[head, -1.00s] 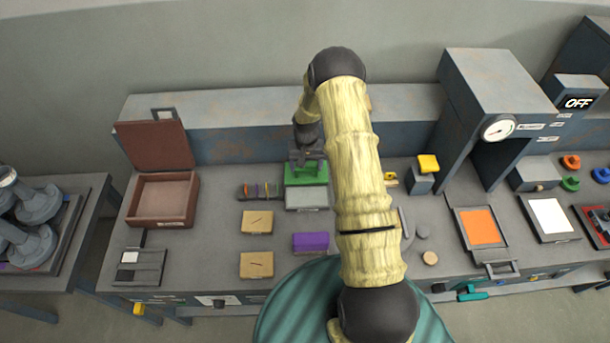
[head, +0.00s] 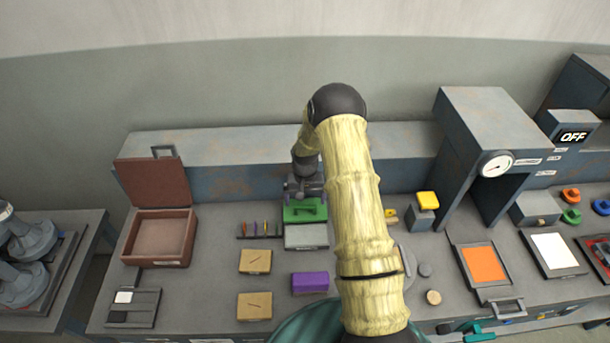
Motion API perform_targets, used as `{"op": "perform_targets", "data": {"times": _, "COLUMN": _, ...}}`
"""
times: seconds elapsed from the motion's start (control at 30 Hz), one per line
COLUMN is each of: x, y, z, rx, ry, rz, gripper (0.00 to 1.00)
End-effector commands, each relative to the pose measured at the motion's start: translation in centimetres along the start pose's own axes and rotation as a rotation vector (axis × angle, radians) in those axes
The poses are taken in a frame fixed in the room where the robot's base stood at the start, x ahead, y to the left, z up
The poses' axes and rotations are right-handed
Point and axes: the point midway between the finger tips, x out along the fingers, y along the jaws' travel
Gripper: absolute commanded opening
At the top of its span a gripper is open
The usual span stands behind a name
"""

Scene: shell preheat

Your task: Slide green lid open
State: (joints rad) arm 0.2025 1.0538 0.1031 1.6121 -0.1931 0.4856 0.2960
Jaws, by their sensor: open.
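The green lid (head: 304,216) lies at the back of the bench, with a raised handle on its top. A grey-white panel (head: 306,236) shows directly in front of it, framed like the top of the same box. My gripper (head: 304,194) is above the back part of the green lid, pointing down, with its jaws open. The fingertips are small and dark here, and I cannot tell whether they touch the lid or its handle. My arm passes just right of the lid and hides the bench there.
An open brown box (head: 160,240) stands left. Two tan blocks (head: 255,261) and a purple block (head: 310,283) lie in front. A rack of small coloured pieces (head: 260,230) is close left of the lid. A grey press with a gauge (head: 496,163) stands right.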

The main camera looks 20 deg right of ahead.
Motion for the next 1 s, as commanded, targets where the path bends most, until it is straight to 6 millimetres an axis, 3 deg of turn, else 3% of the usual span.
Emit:
{"op": "perform_targets", "data": {"times": 0.7, "x": -12.9, "y": -0.1, "z": 0.0, "rx": 0.0, "ry": 0.004, "rz": -0.002, "gripper": 0.95}}
{"op": "perform_targets", "data": {"times": 0.83, "x": -14.5, "y": -0.1, "z": 0.0, "rx": 0.001, "ry": 0.002, "rz": -0.001, "gripper": 0.95}}
{"op": "perform_targets", "data": {"times": 1.0, "x": -15.2, "y": 0.0, "z": 0.1, "rx": 0.0, "ry": -0.001, "rz": -0.001, "gripper": 0.95}}
